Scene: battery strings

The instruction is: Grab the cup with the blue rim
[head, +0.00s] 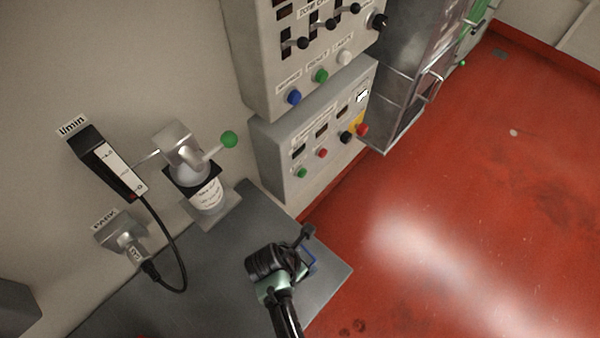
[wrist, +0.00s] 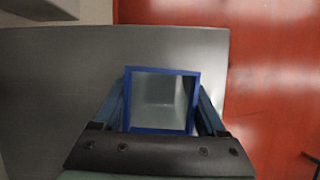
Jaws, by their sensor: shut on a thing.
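The cup with the blue rim (wrist: 162,131) is in the wrist view, square-mouthed with a grey inside, seen from above. My gripper (wrist: 161,98) has one finger along each side of it and is shut on it. In the head view my gripper (head: 296,260) is over the right end of the grey bench. A small blue edge of the cup (head: 310,256) shows beside the gripper there; the rest is hidden by my gripper. I cannot tell whether the cup's base touches the bench.
The grey bench top (head: 225,265) is mostly clear. At its back stands a grey fixture with a green-knobbed lever (head: 229,139). A black cable (head: 182,260) hangs from a wall meter (head: 105,160). Control boxes (head: 315,130) are on the wall. Red floor (head: 450,200) lies right.

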